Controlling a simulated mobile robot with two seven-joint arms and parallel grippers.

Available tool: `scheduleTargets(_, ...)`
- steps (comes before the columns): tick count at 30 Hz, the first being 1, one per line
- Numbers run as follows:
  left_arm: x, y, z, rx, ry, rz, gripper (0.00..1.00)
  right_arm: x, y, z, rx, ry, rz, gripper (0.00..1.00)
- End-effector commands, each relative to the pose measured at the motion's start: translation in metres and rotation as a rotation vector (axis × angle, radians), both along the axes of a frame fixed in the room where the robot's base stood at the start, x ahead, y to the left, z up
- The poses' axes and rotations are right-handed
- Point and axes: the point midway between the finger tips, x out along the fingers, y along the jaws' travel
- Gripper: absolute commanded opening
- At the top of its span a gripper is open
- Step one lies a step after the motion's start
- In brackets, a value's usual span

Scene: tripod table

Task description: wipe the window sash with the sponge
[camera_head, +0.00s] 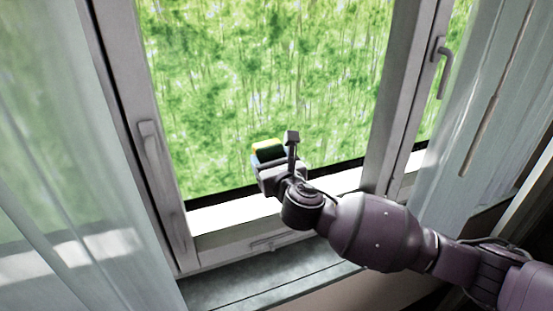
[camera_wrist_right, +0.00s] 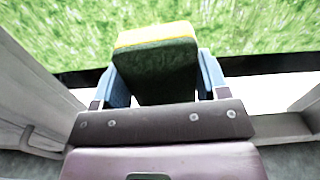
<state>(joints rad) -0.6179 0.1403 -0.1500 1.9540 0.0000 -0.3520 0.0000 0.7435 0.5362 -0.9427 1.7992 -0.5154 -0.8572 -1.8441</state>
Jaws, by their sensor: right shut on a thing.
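The sponge (camera_head: 268,151), dark green with a yellow layer, is held by my right gripper (camera_head: 270,158) in front of the window pane in the head view. In the right wrist view the sponge (camera_wrist_right: 156,68) sits between the two blue fingers of my right gripper (camera_wrist_right: 156,80), which is shut on it. The window sash (camera_head: 208,218) has a grey-white frame around a pane with green foliage behind it. The gripper is in front of the lower part of the sash, above its bottom rail. I cannot tell whether the sponge touches the glass. My left gripper is not in view.
A window handle (camera_head: 151,146) is on the left frame, and another handle (camera_head: 441,62) is on the right. Sheer curtains hang at the left (camera_head: 45,170) and right (camera_head: 490,90). A grey sill (camera_head: 240,287) runs below the window and looks clear.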

Motion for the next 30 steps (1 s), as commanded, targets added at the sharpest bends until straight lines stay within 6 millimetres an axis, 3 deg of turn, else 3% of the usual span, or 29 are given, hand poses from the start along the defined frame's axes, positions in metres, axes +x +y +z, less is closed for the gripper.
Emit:
scheduleTargets(13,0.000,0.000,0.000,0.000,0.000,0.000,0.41,-0.012,0.032,0.002,0.003,-0.003,0.012,0.49)
scheduleTargets(20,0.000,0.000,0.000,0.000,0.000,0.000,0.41,-0.013,0.033,0.005,0.002,-0.004,0.008,0.49)
scheduleTargets(30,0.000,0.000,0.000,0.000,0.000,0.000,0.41,-0.014,0.032,0.027,0.001,-0.004,0.006,0.49)
